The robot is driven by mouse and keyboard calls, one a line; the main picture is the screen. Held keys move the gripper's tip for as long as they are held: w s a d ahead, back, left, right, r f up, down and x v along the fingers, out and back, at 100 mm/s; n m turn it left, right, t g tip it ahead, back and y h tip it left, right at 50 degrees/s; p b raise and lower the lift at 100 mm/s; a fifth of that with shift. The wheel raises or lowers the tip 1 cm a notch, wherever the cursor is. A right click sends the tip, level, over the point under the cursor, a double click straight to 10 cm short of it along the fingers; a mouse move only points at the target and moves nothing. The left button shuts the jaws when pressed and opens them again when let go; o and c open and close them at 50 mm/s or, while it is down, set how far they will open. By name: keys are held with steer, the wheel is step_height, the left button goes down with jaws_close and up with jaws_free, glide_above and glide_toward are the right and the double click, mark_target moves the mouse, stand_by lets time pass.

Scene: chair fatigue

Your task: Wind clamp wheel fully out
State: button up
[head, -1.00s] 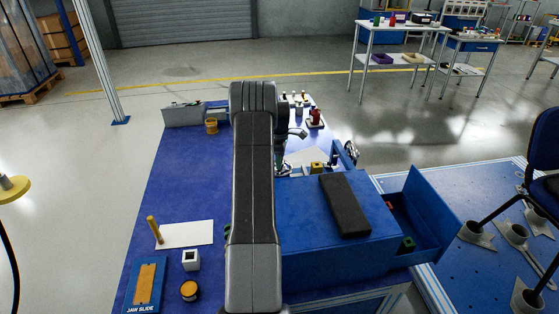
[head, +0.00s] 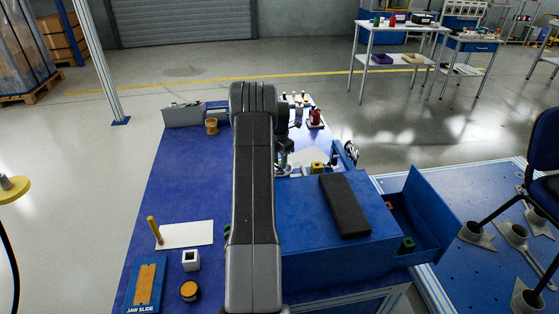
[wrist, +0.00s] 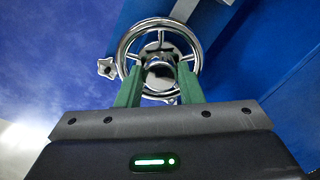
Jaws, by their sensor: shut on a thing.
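The clamp wheel is a chrome handwheel (wrist: 123,48) with thin spokes and a round hub, seen in the wrist view at the upper middle. My gripper (wrist: 160,74) has two green fingers reaching up to the wheel, one on each side of its centre. It is shut on the wheel at the hub; the exact contact is partly hidden by the fingertips. In the head view my own arm covers most of the gripper, and I cannot make out the held wheel there.
A small star-shaped knob (wrist: 107,68) is left of the wheel. A blue box (head: 300,215) with a black pad (head: 345,205) on top stands right of my arm, with an open blue drawer (head: 437,225). The blue bench's left part (head: 185,190) has free room.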

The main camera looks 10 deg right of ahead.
steer(key=shift+w+r+n, duration=0.1)
steer(key=shift+n, duration=0.9)
steer(key=o, duration=1)
steer(key=shift+c, duration=0.2)
step_height(320, 180, up, 14)
steer(key=shift+p, duration=0.35)
step_height(320, 180, down, 14)
steer(key=shift+f+b, duration=0.15)
steer(key=shift+b, duration=0.2)
